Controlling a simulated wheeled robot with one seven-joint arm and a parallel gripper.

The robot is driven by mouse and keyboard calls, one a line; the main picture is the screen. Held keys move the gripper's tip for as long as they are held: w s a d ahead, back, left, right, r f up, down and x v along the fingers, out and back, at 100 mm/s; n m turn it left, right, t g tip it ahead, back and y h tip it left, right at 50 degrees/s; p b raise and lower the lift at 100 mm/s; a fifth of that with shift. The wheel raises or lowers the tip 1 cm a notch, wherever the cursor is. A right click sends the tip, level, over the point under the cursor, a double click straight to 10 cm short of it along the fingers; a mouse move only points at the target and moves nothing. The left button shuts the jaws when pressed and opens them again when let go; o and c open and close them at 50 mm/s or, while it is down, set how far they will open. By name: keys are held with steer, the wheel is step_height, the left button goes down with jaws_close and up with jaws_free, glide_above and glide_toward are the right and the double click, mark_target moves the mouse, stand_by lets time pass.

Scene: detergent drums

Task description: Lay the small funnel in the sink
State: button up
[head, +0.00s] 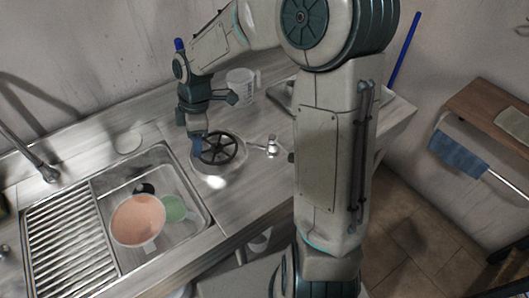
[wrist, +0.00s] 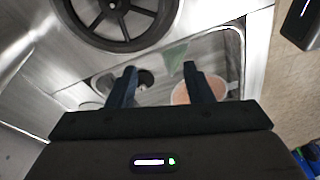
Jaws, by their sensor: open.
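A small green piece (head: 174,208), which looks like the small funnel, lies in the sink (head: 205,218) beside a larger salmon-coloured round vessel (head: 138,219). In the wrist view the green piece (wrist: 176,55) looks triangular, like a cone on its side. The salmon vessel (wrist: 205,91) partly hides the sink floor. My gripper (head: 197,150) is above the counter to the right of the sink, by a black spoked wheel (head: 219,148). In the wrist view my gripper (wrist: 159,70) is open, with nothing between its fingers.
The spoked wheel sits at a round metal basin in the counter. A clear measuring jug (head: 241,84) stands behind it. A ribbed drainboard (head: 68,245) and tap (head: 42,168) are at the left. A dark drain (head: 145,189) shows in the sink. Counter between sink and wheel is mostly clear.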

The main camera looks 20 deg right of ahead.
steer(key=s+d+r+m+t, duration=0.1)
steer(key=s+d+r+m, duration=0.2)
steer(key=s+d+m, duration=0.1)
steer(key=s+d+r+m+t+h, duration=0.1)
steer(key=s+d+r+m, duration=0.2)
steer(key=s+m, duration=0.4)
steer(key=s+d+r+m+t+h, duration=0.1)
steer(key=s+d+r+m, duration=0.2)
steer(key=s+d+m, duration=0.2)
steer(key=shift+s+d+m+t, duration=0.4)
steer(key=shift+s+m, duration=0.3)
steer(key=shift+s, duration=0.45)
steer(key=shift+a, duration=0.1)
